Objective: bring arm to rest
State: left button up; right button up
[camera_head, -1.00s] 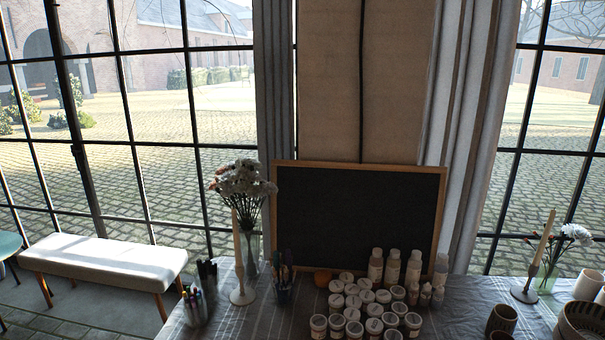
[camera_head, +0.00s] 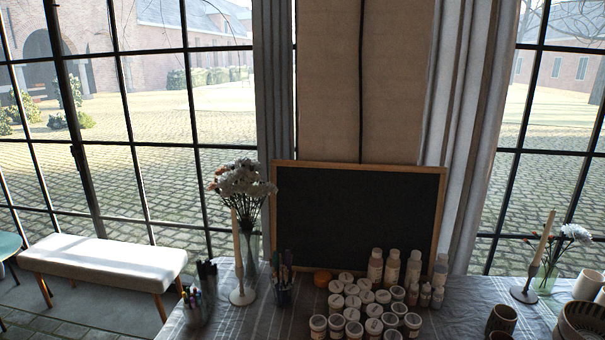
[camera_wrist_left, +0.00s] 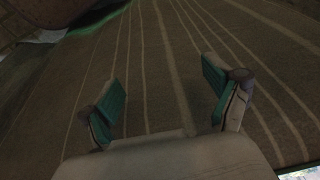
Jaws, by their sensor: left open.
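My left gripper (camera_wrist_left: 163,100) shows in the left wrist view with its two green-padded fingers spread apart. Nothing is between the fingers. A striped cloth surface (camera_wrist_left: 150,55) fills most of the view behind them. Neither arm shows in the head view, and my right gripper is not in any view.
In the head view, a table with a grey striped cloth (camera_head: 255,318) carries several paint jars (camera_head: 354,314), pen cups (camera_head: 197,306), a flower vase (camera_head: 250,245), candle holders (camera_head: 242,294) and a blackboard (camera_head: 355,220). Cups (camera_head: 502,320) stand at right. A bench (camera_head: 100,262) is at left.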

pick_arm(q)
jog(key=s+f+g, duration=0.1)
jog(key=s+f, duration=0.2)
jog(key=f, duration=0.5)
jog(key=s+f, duration=0.4)
jog(key=f, duration=0.5)
jog(key=s+a+f, duration=0.3)
jog(key=s+f, duration=0.6)
jog(key=s, duration=0.3)
jog(key=shift+a+g, duration=0.15)
jog(key=shift+g, duration=0.25)
jog(key=shift+s, duration=0.1)
